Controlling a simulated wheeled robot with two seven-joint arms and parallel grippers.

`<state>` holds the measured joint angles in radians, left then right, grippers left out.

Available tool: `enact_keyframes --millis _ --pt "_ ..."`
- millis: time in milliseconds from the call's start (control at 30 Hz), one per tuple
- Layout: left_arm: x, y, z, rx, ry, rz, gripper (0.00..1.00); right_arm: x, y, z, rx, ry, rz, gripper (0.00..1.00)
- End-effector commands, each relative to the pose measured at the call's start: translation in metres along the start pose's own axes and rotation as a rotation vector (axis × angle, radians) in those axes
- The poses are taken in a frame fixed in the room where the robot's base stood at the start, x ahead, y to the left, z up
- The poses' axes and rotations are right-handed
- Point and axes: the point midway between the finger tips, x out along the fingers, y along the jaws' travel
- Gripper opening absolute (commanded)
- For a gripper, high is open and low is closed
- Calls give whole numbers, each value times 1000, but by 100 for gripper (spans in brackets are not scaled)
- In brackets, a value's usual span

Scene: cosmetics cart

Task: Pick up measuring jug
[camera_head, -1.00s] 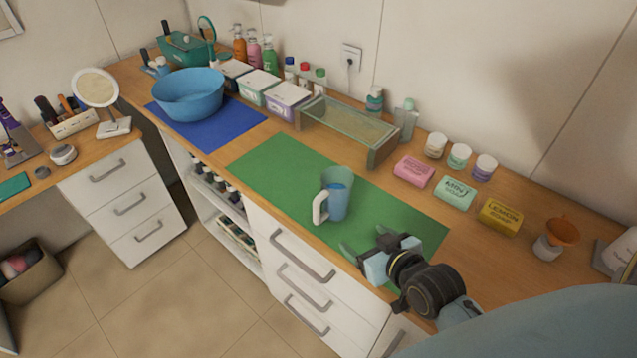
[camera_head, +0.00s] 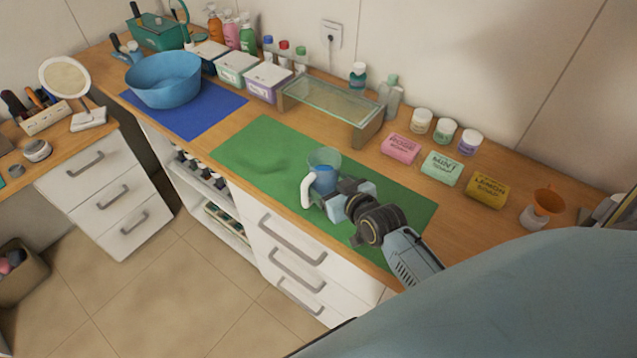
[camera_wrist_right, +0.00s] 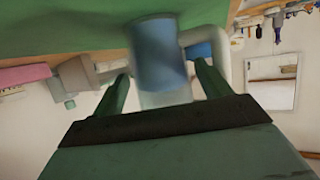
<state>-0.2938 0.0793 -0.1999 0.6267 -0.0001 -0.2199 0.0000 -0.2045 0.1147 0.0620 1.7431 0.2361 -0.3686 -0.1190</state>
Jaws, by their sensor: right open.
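The measuring jug (camera_head: 324,172) is clear with blue contents and a white handle on its left side. It stands upright on the green mat (camera_head: 250,150). My right gripper (camera_head: 330,195) is at the near right side of the jug, partly overlapping it in the head view. In the right wrist view the jug (camera_wrist_right: 160,60) sits between the two spread fingers of the right gripper (camera_wrist_right: 165,90), with its handle (camera_wrist_right: 222,50) to the right. The fingers are open and a gap shows beside the jug. My left gripper is not in view.
Right of the mat are pink, mint and yellow soap boxes (camera_head: 488,190) and several small jars (camera_head: 445,131). A glass shelf stand (camera_head: 330,103) is behind the mat. A blue bowl (camera_head: 163,80) stands on a blue mat at the left. The green mat's left half is clear.

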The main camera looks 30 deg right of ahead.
Motion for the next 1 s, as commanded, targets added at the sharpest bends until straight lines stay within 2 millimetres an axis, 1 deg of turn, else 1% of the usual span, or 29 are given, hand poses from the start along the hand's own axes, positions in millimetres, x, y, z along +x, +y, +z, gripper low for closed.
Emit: enact_keyframes --millis 33,100,200,300,500,900,1000 --pt "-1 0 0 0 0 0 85 8 1 -1 -1 1 0 76" --pt "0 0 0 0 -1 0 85 17 1 0 -2 0 0 76" --pt "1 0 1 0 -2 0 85 25 1 0 -2 0 0 76" --pt "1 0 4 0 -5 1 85 29 1 0 -2 0 0 76" --pt "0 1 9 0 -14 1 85 28 1 0 -2 0 0 76" --pt "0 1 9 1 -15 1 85 28 1 -1 -1 4 0 25" --pt "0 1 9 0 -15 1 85 28 1 -1 -1 3 0 25"
